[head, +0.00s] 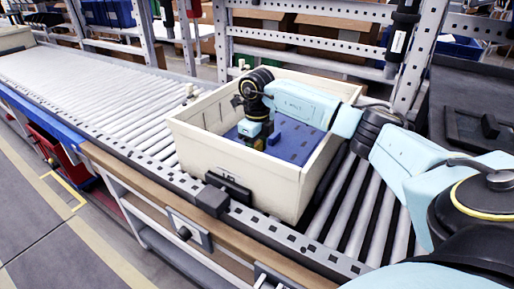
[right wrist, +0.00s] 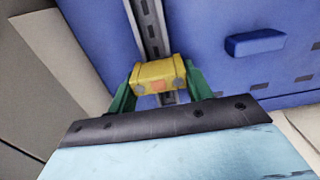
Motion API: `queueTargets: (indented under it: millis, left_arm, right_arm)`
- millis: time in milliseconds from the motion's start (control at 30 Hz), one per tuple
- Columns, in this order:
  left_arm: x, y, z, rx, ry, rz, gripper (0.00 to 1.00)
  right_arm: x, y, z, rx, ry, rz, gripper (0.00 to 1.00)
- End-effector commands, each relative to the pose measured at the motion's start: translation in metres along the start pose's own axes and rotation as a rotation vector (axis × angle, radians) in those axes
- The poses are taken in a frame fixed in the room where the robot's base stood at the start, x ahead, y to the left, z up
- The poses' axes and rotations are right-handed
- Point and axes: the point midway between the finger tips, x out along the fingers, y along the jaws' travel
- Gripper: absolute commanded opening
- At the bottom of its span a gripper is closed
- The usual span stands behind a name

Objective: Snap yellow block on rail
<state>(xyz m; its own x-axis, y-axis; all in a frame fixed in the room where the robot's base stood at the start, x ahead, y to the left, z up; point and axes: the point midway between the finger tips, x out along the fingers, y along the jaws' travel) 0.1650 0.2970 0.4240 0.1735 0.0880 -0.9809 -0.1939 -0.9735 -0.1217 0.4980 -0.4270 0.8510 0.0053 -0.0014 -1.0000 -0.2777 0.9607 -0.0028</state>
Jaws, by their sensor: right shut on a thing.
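In the right wrist view the yellow block (right wrist: 158,74) sits between the green fingers of my right gripper (right wrist: 160,88), which is shut on it. The metal rail (right wrist: 148,25) runs along the blue panel (right wrist: 215,22), passing behind the block. The block lies across the line of the rail; I cannot tell whether it touches it. In the head view my right gripper (head: 257,141) reaches down into the cream crate (head: 238,172), low over the blue panel (head: 302,137). The arm and gripper hide the block and rail there. My left gripper is not in view.
A blue raised block (right wrist: 255,42) stands on the panel to the right of the rail. The crate walls surround the panel closely. The crate stands on a roller conveyor (head: 110,85), with free rollers to its left. Metal rack posts (head: 222,40) stand behind.

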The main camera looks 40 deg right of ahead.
Motion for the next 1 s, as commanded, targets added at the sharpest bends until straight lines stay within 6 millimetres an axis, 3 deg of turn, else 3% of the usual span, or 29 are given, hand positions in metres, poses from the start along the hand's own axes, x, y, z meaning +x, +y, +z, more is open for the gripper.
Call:
queueTargets:
  millis: [833,867,1000]
  left_arm:
    - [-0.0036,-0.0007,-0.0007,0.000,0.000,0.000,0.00]
    - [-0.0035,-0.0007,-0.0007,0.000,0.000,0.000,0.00]
    - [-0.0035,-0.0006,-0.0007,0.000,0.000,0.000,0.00]
  right_arm:
    - [0.0053,0.0011,-0.0011,-0.001,0.006,0.002,0.23]
    - [0.0053,0.0011,-0.0011,-0.001,0.006,0.002,0.53]
    - [0.0050,0.0010,-0.0010,-0.001,0.006,0.002,0.71]
